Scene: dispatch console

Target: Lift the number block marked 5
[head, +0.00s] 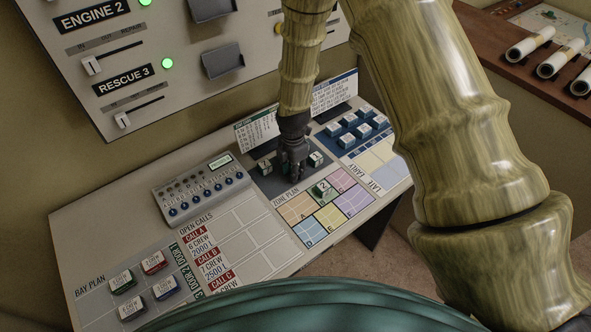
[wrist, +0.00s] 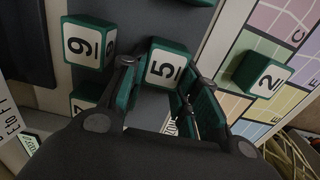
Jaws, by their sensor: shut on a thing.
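The green number block marked 5 (wrist: 163,66) has a white face and sits between the two fingers of my gripper (wrist: 160,92) in the wrist view. My gripper is shut on it. In the head view my gripper (head: 292,168) points down over the dark grey pad (head: 265,183) on the desk, and it mostly hides the block there. Whether the block touches the pad is hard to tell.
Beside it are a block reading 9 or 6 (wrist: 84,46) and a partly hidden block (wrist: 82,100). A block marked 2 (wrist: 265,80) stands on the coloured zone plan (head: 318,218). Blue-based blocks (head: 350,128) are at right, a keypad box (head: 202,187) at left.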

